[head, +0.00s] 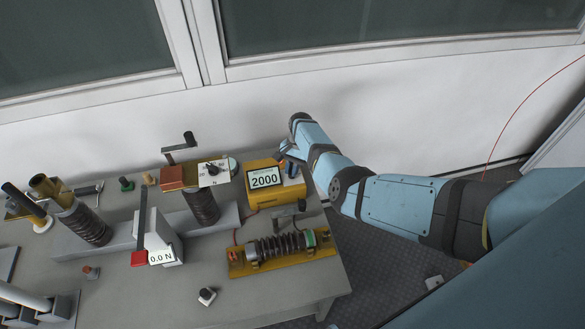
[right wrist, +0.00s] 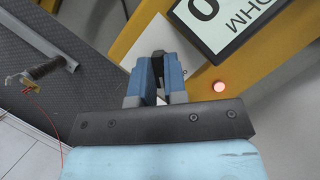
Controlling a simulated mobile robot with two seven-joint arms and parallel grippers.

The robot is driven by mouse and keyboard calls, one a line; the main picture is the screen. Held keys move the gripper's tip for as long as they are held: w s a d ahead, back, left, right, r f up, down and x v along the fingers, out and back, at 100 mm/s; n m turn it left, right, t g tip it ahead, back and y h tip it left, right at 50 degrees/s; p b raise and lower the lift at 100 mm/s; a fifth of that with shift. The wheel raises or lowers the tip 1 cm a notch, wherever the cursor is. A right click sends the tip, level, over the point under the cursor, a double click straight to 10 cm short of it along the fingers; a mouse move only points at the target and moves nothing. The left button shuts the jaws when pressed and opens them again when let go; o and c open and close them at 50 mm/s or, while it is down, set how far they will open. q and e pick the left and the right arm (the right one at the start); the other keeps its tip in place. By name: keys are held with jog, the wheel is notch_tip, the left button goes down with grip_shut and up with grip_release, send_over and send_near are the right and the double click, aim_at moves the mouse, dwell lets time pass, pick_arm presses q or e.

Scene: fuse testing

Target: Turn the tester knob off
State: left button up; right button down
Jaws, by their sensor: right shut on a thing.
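The yellow tester (head: 268,197) stands at the right rear of the table, and its display (head: 265,179) reads 2000. The tester also shows in the right wrist view (right wrist: 135,35), with part of the display (right wrist: 222,20) reading OHM. A lit red lamp (right wrist: 219,86) is on its face. My right gripper (head: 289,156) is at the right side of the tester's top. In the right wrist view its two blue fingers (right wrist: 157,78) are closed around a small dark piece, which looks like the knob (right wrist: 158,66). The fingers hide most of it. My left gripper is not in view.
A coil on a yellow base (head: 287,262) lies in front of the tester. A small dark knob (head: 207,296) sits near the front. The wall is close behind.

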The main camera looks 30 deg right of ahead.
jog(key=n+g+h, duration=0.1)
jog(key=n, duration=0.2)
jog(key=shift+f+n, duration=0.1)
jog(key=shift+n, duration=0.3)
jog(key=shift+a+n+g+h+b, duration=0.15)
jog(key=shift+n+h, duration=0.25)
jog(key=shift+n, duration=0.55)
jog(key=shift+d+n+g+h+b, duration=0.15)
jog(key=shift+n+h, duration=0.25)
jog(key=shift+n, duration=0.55)
jog(key=shift+a, duration=0.1)
jog(key=c, duration=1.2)
grip_release()
jog(key=shift+o, duration=0.2)
jog(key=p+v, duration=0.1)
jog(key=v, duration=1.3)
